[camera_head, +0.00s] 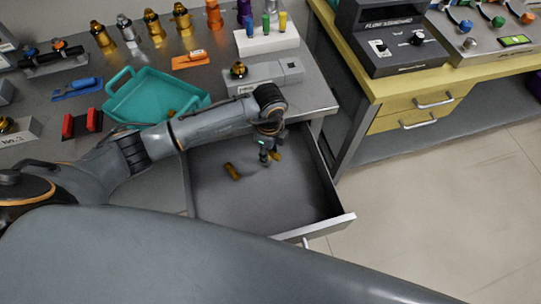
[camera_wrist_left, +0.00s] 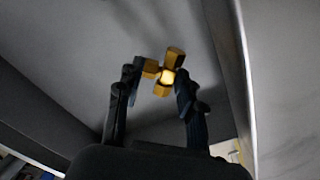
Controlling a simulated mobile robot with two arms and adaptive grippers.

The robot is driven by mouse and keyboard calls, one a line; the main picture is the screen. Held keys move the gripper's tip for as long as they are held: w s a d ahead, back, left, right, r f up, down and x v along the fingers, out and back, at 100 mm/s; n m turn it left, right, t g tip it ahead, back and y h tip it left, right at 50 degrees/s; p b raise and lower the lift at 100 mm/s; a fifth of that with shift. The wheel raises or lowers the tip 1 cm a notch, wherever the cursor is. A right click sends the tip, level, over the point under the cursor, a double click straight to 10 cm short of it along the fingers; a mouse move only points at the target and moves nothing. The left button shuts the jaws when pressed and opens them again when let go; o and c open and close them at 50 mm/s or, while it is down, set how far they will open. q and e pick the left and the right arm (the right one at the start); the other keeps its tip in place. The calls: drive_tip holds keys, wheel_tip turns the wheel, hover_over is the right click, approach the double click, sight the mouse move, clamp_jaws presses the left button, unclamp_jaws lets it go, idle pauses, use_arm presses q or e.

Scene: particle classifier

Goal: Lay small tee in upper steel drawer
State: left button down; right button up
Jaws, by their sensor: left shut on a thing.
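The steel drawer (camera_head: 265,210) is pulled open below the steel table's edge. Its grey floor and side wall also show in the wrist view (camera_wrist_left: 180,25). My left gripper (camera_head: 268,156) reaches down into the drawer's opening. It is shut on the small tee (camera_wrist_left: 167,76), a brass-coloured fitting with stubby arms, held between the fingertips in the wrist view. In the head view the tee (camera_head: 276,155) shows only in part beside the fingers. I cannot tell whether it touches the drawer floor. My right gripper is not in view.
A brass-coloured cylindrical piece (camera_head: 232,171) lies in the drawer, left of the gripper. A teal tray (camera_head: 150,92) and a grey block stand on the steel table (camera_head: 215,75) above. A yellow bench (camera_head: 400,90) is at the right. The drawer's front part is clear.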

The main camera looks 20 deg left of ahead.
sight(271, 154)
use_arm(q)
drive_tip(key=shift+w+d+f, duration=0.15)
drive_tip(key=shift+f, duration=1.6)
drive_tip(key=shift+f, duration=0.2)
drive_tip(key=c, duration=0.8)
unclamp_jaws()
drive_tip(key=shift+c, duration=0.2)
wheel_tip(271, 154, up, 12)
drive_tip(key=shift+r, duration=0.2)
